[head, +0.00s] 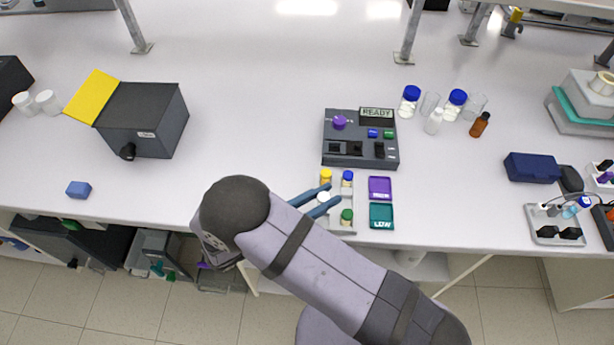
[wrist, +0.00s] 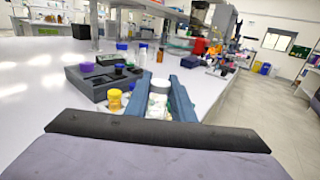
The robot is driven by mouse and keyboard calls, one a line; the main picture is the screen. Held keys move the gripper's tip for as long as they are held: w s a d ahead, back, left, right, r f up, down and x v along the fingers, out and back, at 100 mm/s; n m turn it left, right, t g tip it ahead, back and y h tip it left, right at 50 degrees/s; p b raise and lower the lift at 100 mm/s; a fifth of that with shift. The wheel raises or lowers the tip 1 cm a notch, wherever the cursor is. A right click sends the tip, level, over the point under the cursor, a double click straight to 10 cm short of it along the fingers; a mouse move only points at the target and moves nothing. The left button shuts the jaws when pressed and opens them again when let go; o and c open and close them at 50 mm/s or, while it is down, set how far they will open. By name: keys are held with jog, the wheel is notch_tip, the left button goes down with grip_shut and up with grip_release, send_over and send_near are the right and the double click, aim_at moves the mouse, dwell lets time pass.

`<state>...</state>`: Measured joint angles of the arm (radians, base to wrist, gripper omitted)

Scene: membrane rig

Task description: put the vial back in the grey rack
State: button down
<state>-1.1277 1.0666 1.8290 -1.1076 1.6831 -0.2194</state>
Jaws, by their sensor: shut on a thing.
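My gripper (head: 321,199) is shut on a white-capped vial (head: 324,197), held between its two blue fingers at the rack. The vial also shows between the fingers in the wrist view (wrist: 158,98), upright, with a white cap and a pale body. The grey rack (head: 347,229) lies under and around the fingers at the table's front edge. It holds a yellow-capped vial (head: 326,176), a blue-capped vial (head: 347,178) and a green-capped vial (head: 347,215). Whether the held vial's base is inside a rack hole is hidden by the fingers.
Behind the rack stands a dark device (head: 361,155) with a READY screen. A purple tray (head: 380,188) and a teal tray (head: 381,216) marked LOW lie right of the rack. Bottles and glasses stand at the back right. The table left of the rack is clear up to a blue block (head: 78,189).

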jog(key=shift+s+d, duration=0.15)
jog(key=shift+s, duration=0.05)
jog(key=shift+f, duration=0.1)
jog(key=shift+f+b, duration=1.65)
jog(key=shift+f, duration=0.15)
jog(key=shift+f+b, duration=0.85)
jog(key=shift+f, duration=0.5)
dwell(2.0)
dwell(0.4)
jog(key=c, duration=1.4)
grip_release()
jog(key=shift+c, duration=0.2)
jog(key=shift+o, duration=0.5)
jog(key=shift+r, duration=0.2)
